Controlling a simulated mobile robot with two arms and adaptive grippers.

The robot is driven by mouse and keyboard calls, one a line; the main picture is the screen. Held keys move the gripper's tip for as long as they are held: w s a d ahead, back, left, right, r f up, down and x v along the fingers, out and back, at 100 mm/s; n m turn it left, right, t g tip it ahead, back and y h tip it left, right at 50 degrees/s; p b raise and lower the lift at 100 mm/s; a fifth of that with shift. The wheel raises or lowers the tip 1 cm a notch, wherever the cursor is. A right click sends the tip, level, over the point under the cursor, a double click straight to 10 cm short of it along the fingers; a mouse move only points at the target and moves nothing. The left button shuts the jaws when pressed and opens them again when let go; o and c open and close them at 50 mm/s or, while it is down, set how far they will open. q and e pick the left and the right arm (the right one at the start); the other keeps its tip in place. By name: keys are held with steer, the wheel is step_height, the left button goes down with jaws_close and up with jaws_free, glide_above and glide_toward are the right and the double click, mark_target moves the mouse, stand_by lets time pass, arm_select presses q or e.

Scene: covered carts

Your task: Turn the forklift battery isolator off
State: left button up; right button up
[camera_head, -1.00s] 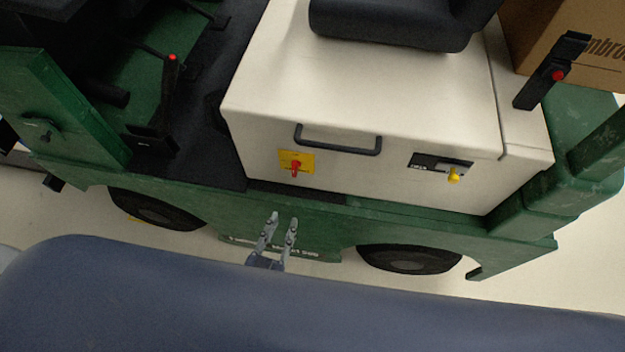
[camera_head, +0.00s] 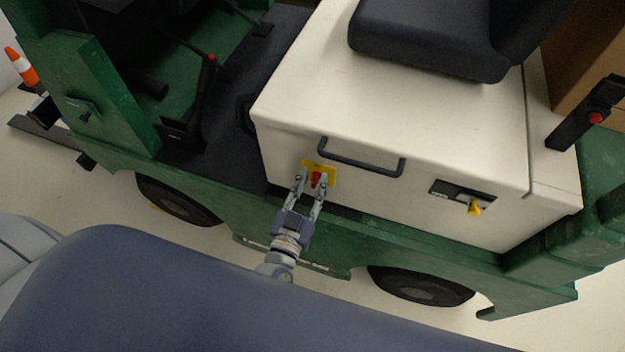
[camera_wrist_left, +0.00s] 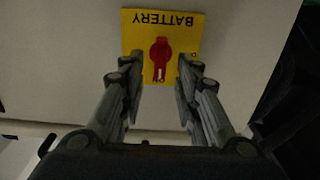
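The battery isolator is a red rotary handle (camera_head: 316,180) on a yellow plate (camera_head: 331,177), on the white side panel of the forklift. In the left wrist view the red handle (camera_wrist_left: 160,58) stands in line with the picture's height on the yellow plate (camera_wrist_left: 188,35), whose word BATTERY appears upside down. My left gripper (camera_head: 309,177) is open at the plate, also in the left wrist view (camera_wrist_left: 160,72). Its fingers lie on either side of the handle's lower part with gaps; contact cannot be told. My right gripper is not in view.
A black bar handle (camera_head: 360,160) sits above and right of the isolator. A black panel with a yellow key or knob (camera_head: 474,208) is farther right. The seat (camera_head: 430,40) is above. The green chassis (camera_head: 345,232) runs below, with wheels. An orange cone (camera_head: 21,68) stands far left.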

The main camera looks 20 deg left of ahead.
arm_select(q)
steer(key=shift+w, duration=0.4)
jaws_close()
